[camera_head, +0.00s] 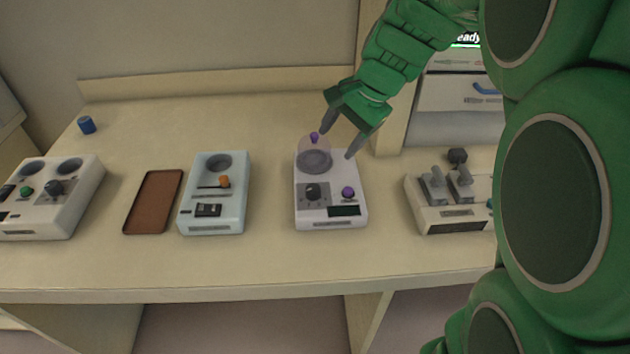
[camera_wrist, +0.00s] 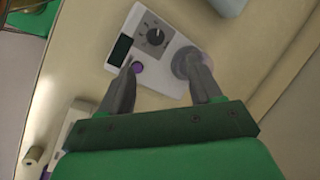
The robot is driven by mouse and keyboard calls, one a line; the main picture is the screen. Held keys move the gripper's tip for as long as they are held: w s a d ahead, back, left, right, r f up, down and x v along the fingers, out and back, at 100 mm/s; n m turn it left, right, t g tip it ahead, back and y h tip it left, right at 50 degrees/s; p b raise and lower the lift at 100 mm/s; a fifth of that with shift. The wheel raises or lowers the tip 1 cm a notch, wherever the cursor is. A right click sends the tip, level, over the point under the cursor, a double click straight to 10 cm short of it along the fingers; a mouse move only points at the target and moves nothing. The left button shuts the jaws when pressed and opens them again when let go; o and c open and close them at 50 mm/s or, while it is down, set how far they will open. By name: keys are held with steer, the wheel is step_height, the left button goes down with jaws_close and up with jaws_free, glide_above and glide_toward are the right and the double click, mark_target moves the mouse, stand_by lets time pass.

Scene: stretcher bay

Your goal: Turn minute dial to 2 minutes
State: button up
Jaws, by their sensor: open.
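The minute dial (camera_head: 312,193) is a dark round knob on a grey square panel of a white device (camera_head: 330,218), which stands in the middle of the counter. It also shows in the wrist view (camera_wrist: 155,37), with small marks around it. A purple button (camera_head: 348,193) and a dark display (camera_head: 344,211) sit beside the dial. A clear dome with a purple knob (camera_head: 314,138) covers the round well at the device's back. My gripper (camera_head: 338,140) is open above the back right of the device. Its fingers (camera_wrist: 167,83) hold nothing and are apart from the dial.
A pale blue device (camera_head: 238,219) and a brown tray (camera_head: 153,204) stand to the left. A white device with a green button (camera_head: 63,219) is at the far left. A device with grey levers (camera_head: 428,214) is on the right. The counter's front strip is clear.

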mark_target(313, 188)
steer(key=shift+w+a+f+m+g, duration=0.35)
steer(key=shift+w+a+f+g, duration=0.35)
steer(key=shift+f, duration=2.05)
steer(key=shift+w+a+f+m+g, duration=0.4)
steer(key=shift+a+f+g, duration=0.4)
steer(key=shift+f, duration=2)
steer(key=shift+w+a+f+m+g, duration=0.45)
steer(key=shift+a+f, duration=0.45)
steer(key=shift+f, duration=1.85)
steer(key=shift+w, duration=0.1)
steer(key=shift+c, duration=0.5)
steer(key=c, duration=0.9)
